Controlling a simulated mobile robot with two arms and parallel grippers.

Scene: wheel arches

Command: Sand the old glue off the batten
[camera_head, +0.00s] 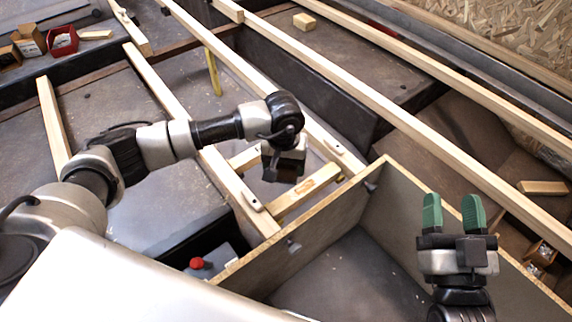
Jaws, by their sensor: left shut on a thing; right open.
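A short pale batten (320,180) lies crosswise between two long wooden rails, with a brownish glue patch (304,186) near its middle. My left gripper (283,160) hangs just above and behind the batten, pointing down. It is shut on a dark block (286,168), which looks like the sanding block; the fingertips are mostly hidden by the wrist. I cannot tell whether the block touches the wood. My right gripper (453,213) has green fingertips, points up and is open and empty at the right, apart from the batten.
A thin panel box (330,228) stands just in front of the batten. Long wooden rails (440,150) run diagonally across. A grey box with a red button (197,263) sits below left. A red bin (62,40) and cardboard boxes (28,40) are far left. A yellow bar (213,72) stands behind.

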